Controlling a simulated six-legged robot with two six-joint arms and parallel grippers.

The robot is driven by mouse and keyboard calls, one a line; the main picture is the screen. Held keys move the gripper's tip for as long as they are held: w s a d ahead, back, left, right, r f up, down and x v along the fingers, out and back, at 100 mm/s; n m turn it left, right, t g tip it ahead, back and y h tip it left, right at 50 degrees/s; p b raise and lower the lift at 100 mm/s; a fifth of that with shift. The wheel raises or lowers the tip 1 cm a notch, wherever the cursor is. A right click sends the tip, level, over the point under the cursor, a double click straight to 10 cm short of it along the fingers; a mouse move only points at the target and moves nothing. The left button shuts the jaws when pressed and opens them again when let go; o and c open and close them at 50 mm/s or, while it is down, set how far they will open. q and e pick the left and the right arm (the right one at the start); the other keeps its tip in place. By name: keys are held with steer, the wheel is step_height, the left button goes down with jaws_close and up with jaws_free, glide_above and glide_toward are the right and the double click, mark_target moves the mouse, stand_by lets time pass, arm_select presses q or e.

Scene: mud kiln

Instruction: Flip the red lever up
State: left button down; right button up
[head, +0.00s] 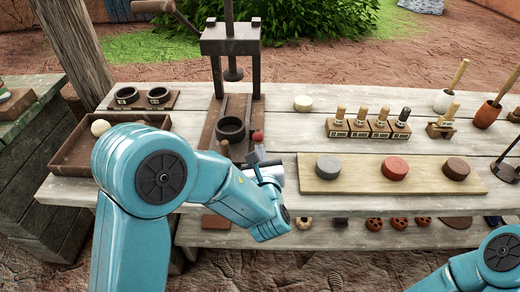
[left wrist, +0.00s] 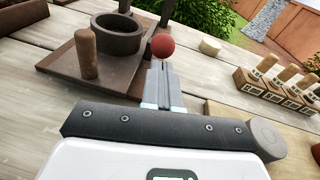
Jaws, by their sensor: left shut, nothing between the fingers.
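The red lever's round red knob (head: 257,137) shows at the right side of the press base, in front of the iron ring. In the left wrist view the red knob (left wrist: 163,46) sits just beyond my fingertips, and its stem is mostly hidden behind them. My left gripper (head: 256,158) is shut and empty, pointing at the lever; its narrow grey fingers (left wrist: 160,70) show in the left wrist view. I cannot tell whether the fingertips touch the lever. My right arm (head: 500,258) shows only in the lower right corner; its gripper is out of view.
The press (head: 230,45) has a dark ring (head: 231,129) and a wooden peg (head: 225,147) on its base. A tray (head: 75,155) with a pale ball is left. A board (head: 320,184) with three discs and several handled stamps (head: 360,128) stand right.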

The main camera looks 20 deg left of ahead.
arm_select(q)
steer(key=shift+w+a+r, duration=0.1)
steer(key=shift+w, duration=0.05)
steer(key=shift+w+a+r+p, duration=0.1)
steer(key=shift+w+r+p, duration=0.15)
steer(key=shift+r+p, duration=0.6)
steer(key=shift+w+a+r+g+p, duration=0.15)
steer(key=shift+w+g+p, duration=0.05)
steer(key=shift+g+p, duration=0.2)
steer(key=shift+f, duration=0.3)
